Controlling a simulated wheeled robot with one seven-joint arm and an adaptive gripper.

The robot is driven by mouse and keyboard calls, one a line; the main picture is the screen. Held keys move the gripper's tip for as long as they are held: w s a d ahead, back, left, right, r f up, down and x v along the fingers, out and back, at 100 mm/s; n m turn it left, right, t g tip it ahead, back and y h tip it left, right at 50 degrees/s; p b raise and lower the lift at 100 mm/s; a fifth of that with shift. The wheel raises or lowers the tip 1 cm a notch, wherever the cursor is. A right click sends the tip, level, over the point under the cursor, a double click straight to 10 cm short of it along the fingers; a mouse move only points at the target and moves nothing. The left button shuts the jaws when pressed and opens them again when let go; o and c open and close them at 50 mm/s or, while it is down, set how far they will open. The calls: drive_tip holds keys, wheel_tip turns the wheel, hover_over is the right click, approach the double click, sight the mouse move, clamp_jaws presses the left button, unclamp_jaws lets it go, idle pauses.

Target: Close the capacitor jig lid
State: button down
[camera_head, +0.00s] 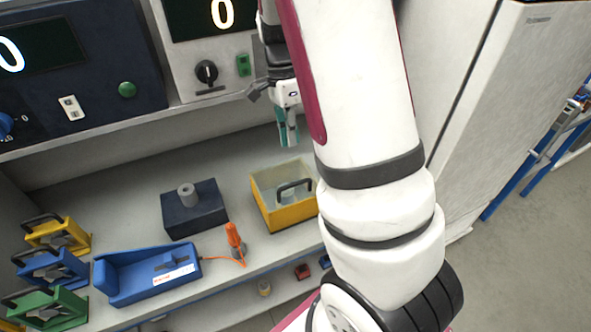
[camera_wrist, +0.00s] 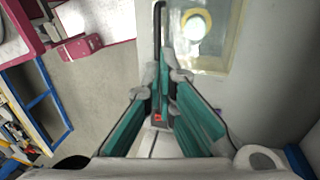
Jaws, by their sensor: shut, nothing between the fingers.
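The capacitor jig (camera_head: 290,218) is a yellow box with a pale, see-through panel and a black handle (camera_head: 294,184); it stands on the bench, right of centre in the head view. The right side of the box is partly hidden by my arm. I cannot tell exactly how far the lid stands open. In the wrist view a pale, clear pane (camera_wrist: 222,62) with a bright round spot lies beyond the fingertips, with a black bar beside it. My gripper (camera_head: 289,143) has teal fingers, shut and empty, pointing down above the back of the jig. It also shows in the wrist view (camera_wrist: 165,85).
A dark block with a grey cylinder (camera_head: 195,208) stands left of the jig. An orange-handled tool (camera_head: 234,240) with a cord and a blue tray (camera_head: 145,275) lie in front. Yellow, blue and green handled fixtures stand far left. Instrument panels rise behind; a white cabinet (camera_head: 490,110) stands at right.

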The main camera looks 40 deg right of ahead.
drive_tip(key=p+x, duration=0.1)
drive_tip(key=x, duration=0.9)
drive_tip(key=shift+r, duration=0.1)
drive_tip(key=shift+s+a+f, duration=0.1)
drive_tip(key=shift+s+f, duration=0.35)
drive_tip(key=shift+f, duration=0.4)
